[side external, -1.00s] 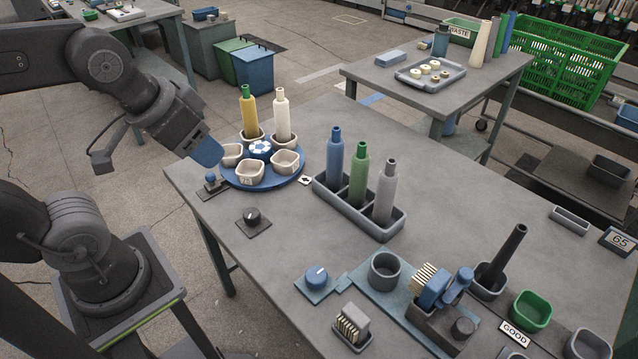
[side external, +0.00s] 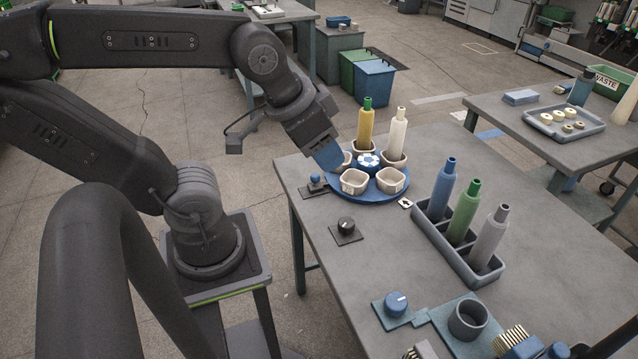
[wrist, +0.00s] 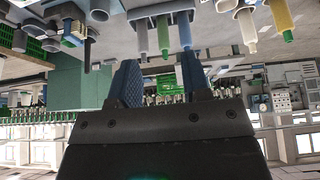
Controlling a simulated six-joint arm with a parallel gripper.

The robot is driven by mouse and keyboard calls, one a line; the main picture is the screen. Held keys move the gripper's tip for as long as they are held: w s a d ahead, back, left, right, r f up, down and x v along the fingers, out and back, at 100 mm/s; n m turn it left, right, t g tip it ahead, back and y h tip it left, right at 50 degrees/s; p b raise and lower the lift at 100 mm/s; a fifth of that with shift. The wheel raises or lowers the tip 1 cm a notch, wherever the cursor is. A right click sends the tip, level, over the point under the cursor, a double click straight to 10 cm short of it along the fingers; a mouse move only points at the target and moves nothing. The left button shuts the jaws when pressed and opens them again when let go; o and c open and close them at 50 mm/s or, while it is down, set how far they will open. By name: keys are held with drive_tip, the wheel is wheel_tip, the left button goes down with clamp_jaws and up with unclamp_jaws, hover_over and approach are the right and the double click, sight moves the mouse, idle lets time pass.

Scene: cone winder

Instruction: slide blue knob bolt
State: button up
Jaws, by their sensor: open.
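The bolt with the blue knob (side external: 316,179) sits on a small dark plate at the table's left edge in the side view, beside the blue turntable (side external: 370,197). My gripper (side external: 330,162) is beyond and slightly right of the knob in the picture, apart from it, in front of the turntable's left bowl, which it partly hides. The wrist view shows my two blue fingers (wrist: 160,72) spread with nothing between them. I cannot make out the knob in the wrist view.
The turntable carries cream bowls, a yellow bobbin (side external: 366,125) and a cream bobbin (side external: 397,135). A grey tray (side external: 470,262) holds three bobbins. The table between dial and tray is clear.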

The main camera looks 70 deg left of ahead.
drive_tip(key=shift+o, duration=0.8)
drive_tip(key=shift+w+a, duration=0.1)
drive_tip(key=shift+o, duration=0.5)
drive_tip(key=w+a+f+g, duration=0.1)
drive_tip(key=w+a+g, duration=0.1)
drive_tip(key=w+a, duration=0.4)
drive_tip(key=shift+w+a+f+n, duration=0.3)
drive_tip(key=shift+w+a+n, duration=0.1)
drive_tip(key=shift+a, duration=0.1)
drive_tip(key=n+g+h, duration=0.1)
drive_tip(key=g+h, duration=0.1)
drive_tip(key=g, duration=0.1)
hover_over(314, 174)
drive_tip(key=a, duration=0.3)
wheel_tip(314, 174, down, 16)
drive_tip(key=d+f, duration=0.1)
drive_tip(key=f, duration=0.3)
drive_tip(key=d+f, duration=0.1)
drive_tip(key=f, duration=0.3)
drive_tip(key=d+f, duration=0.1)
drive_tip(key=f, duration=0.3)
drive_tip(key=shift+f, duration=0.4)
drive_tip(key=shift+a, duration=0.1)
drive_tip(key=shift+w, duration=0.1)
clamp_jaws()
